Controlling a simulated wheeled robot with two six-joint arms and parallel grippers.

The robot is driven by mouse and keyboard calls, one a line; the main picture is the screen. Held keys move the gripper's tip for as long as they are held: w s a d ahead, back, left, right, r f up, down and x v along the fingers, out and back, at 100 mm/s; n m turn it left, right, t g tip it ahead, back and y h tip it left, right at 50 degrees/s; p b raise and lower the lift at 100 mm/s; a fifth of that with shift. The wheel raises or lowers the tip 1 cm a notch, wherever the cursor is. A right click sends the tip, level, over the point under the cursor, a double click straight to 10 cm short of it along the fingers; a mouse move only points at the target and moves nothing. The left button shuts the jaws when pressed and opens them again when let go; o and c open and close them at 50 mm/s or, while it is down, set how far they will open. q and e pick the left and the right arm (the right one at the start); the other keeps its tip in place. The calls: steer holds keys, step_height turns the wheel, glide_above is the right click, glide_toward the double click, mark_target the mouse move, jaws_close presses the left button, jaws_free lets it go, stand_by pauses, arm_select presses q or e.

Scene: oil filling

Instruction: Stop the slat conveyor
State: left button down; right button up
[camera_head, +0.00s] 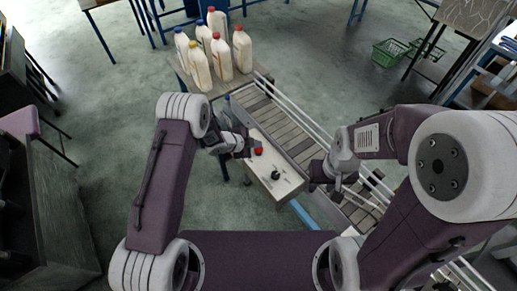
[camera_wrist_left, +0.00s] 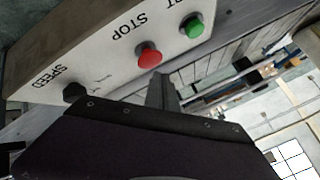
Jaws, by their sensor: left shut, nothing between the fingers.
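The slat conveyor (camera_head: 285,127) runs diagonally through the middle of the head view. A pale control panel (camera_head: 262,171) is fixed along its near side. In the left wrist view the panel carries a red button marked STOP (camera_wrist_left: 149,56), a green button (camera_wrist_left: 192,26) and a black SPEED knob (camera_wrist_left: 74,92). My left gripper (camera_head: 246,149) is shut and empty, close beside the red button (camera_head: 258,151). Its fingertips (camera_wrist_left: 161,80) appear just below the red button in the wrist view; I cannot tell if they touch. My right gripper (camera_head: 326,187) hangs near the conveyor, right of the panel; its jaws are unclear.
Several milk bottles with coloured caps (camera_head: 222,58) stand on a table at the conveyor's far end. Metal rails (camera_head: 303,113) run along the conveyor. Green baskets (camera_head: 389,52) lie on the floor at the back right. A dark cabinet (camera_head: 45,215) stands at the left.

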mark_target(256, 150)
stand_by(0.6)
arm_select(q)
steer(key=shift+f+b, duration=0.45)
steer(key=shift+f+b, duration=0.45)
steer(key=shift+f, duration=0.05)
stand_by(0.5)
steer(key=shift+r, duration=0.1)
steer(key=shift+r+p, duration=0.7)
steer(key=shift+r, duration=0.15)
steer(key=shift+r, duration=0.1)
step_height(256, 150, up, 5)
steer(key=p, duration=0.4)
steer(key=shift+w+a, duration=0.1)
stand_by(0.4)
